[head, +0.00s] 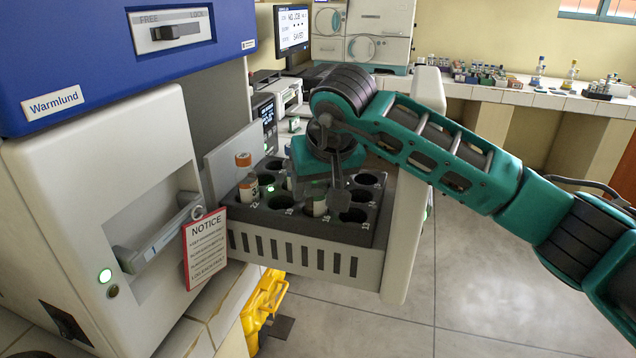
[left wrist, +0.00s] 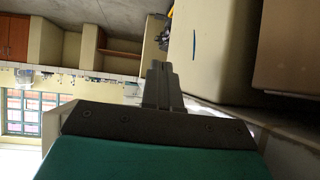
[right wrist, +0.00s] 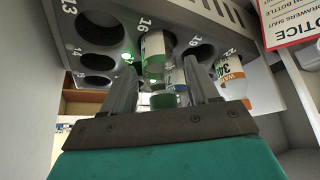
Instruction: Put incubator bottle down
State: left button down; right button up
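The dark bottle rack (head: 365,232) sits in the pulled-out incubator drawer, with numbered round slots. My right gripper (head: 325,185) is low over the rack, pointing down. In the right wrist view its two fingers (right wrist: 160,80) stand apart. White bottles with green bands (right wrist: 153,48) show between and beyond them; I see no clear grip on one. A bottle with an orange and white label (right wrist: 232,78) stands beside the right finger. My left gripper (left wrist: 160,85) is closed and empty, away from the rack.
The incubator (head: 100,190) with its handle and hanging notice (head: 206,247) stands left of the drawer. The drawer's pale front panel (head: 404,235) rises at the right. A bench (head: 540,98) with glassware is behind. Floor to the right is clear. Several rack slots are empty.

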jog(key=shift+o, duration=0.4)
jog(key=shift+r, duration=0.1)
jog(key=shift+r, duration=0.25)
jog(key=v, duration=1.1)
jog(key=shift+s+r, duration=0.2)
jog(key=shift+r, duration=0.05)
